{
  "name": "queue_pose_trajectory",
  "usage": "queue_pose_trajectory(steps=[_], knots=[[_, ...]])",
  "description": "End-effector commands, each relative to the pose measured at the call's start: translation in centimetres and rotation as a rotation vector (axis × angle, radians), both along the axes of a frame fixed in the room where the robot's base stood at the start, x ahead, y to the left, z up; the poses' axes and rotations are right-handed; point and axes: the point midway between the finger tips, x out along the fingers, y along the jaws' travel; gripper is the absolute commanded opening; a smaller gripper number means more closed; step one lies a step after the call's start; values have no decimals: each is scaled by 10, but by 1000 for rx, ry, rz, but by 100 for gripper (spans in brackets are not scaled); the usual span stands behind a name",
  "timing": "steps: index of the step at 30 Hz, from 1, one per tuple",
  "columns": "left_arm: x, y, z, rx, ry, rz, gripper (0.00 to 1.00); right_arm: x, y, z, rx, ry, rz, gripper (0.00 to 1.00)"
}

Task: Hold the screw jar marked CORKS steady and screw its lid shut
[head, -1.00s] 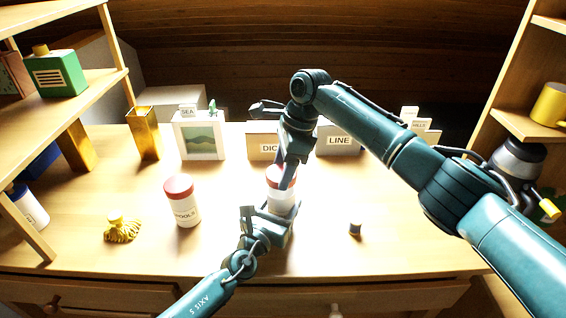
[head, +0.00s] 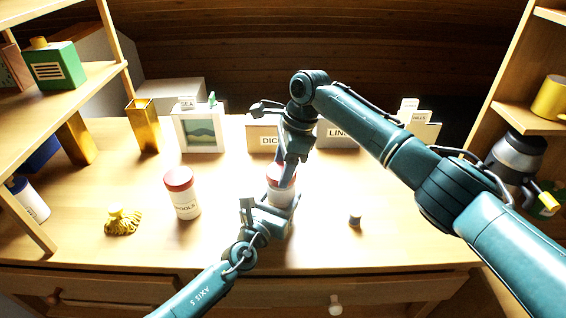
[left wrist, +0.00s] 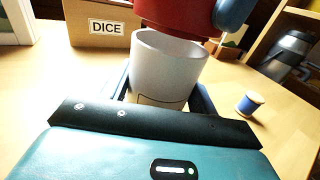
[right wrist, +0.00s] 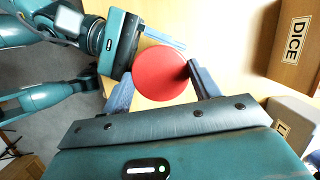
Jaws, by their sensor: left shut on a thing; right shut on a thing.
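The jar, its marking not readable here, has a white body (head: 280,199) on the table's front middle. In the left wrist view the body (left wrist: 168,68) stands upright with its rim and a sliver of its inside showing. My left gripper (left wrist: 163,92) is shut around the body from the front. The red lid (left wrist: 178,14) is just above the rim, with a gap on the near side. My right gripper (right wrist: 162,86) comes from above and is shut on the lid, whose round top (right wrist: 160,72) faces its camera. In the head view the fingers partly hide the lid (head: 279,171).
A red-lidded jar marked SPOOLS (head: 183,197) stands to the left, beside a yellow tassel-like bundle (head: 123,222). A small blue spool (head: 355,220) is to the right.

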Motion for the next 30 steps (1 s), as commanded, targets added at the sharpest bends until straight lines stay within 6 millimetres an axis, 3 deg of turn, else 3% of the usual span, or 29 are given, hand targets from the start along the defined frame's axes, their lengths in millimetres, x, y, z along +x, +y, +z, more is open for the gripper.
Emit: queue_pose_trajectory(steps=[27, 28, 30], knots=[[0, 0, 0, 0, 1, 0, 18, 0, 0, -11, 1, 0, 1, 36], [0, 0, 0, 0, 1, 0, 0, 0, 0, -11, 0, -1, 1, 36], [0, 0, 0, 0, 1, 0, 0, 0, 0, -11, 0, -1, -8, 36]])
